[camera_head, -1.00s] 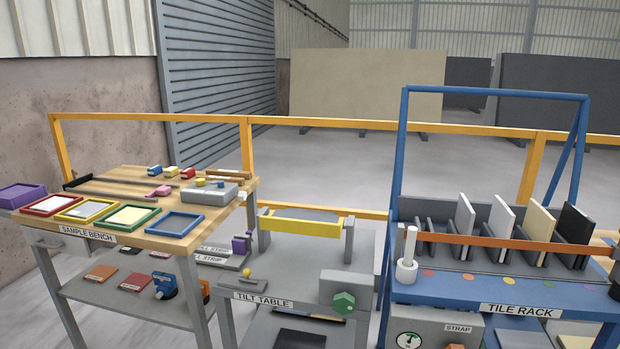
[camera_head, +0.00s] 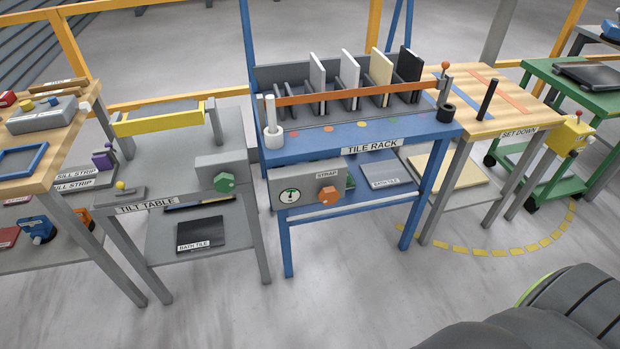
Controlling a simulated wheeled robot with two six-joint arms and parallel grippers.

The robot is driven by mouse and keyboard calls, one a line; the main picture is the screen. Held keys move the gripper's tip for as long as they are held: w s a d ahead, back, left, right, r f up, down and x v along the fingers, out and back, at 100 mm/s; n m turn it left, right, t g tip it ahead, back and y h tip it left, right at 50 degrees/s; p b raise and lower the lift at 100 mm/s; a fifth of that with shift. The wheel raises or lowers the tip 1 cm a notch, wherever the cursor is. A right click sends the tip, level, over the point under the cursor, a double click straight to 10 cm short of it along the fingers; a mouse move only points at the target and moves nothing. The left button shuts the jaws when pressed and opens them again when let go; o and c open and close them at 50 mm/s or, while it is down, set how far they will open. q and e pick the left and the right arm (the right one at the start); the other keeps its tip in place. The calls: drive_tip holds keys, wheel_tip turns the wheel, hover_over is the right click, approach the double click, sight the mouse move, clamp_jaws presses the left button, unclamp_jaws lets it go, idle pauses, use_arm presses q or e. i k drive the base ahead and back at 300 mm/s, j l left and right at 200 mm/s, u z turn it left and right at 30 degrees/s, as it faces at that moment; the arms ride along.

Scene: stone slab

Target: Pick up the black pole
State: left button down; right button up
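The black pole (camera_head: 488,100) is a short, thin dark rod on the wooden-topped set down table (camera_head: 516,113). It stands nearly upright, leaning a little to the right at its top, near the table's left side. A black ring-shaped cup (camera_head: 446,113) sits on the right front corner of the blue tile rack, to the left of the pole and apart from it. Neither of my grippers shows in the view.
The tile rack (camera_head: 345,140) holds several upright tiles, with a white pole (camera_head: 270,113) in a white cup at its left. An orange strap (camera_head: 350,94) crosses it. A green cart (camera_head: 553,82) stands right. A yellow box (camera_head: 568,137) is by the set down table.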

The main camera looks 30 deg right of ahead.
sight(490, 93)
drive_tip(key=z, duration=1.9)
drive_tip(key=i+l+u, duration=0.2)
drive_tip(key=i+l, duration=0.35)
drive_tip(key=i+l+u, duration=0.15)
drive_tip(key=i+l, duration=0.35)
drive_tip(key=l, duration=0.1)
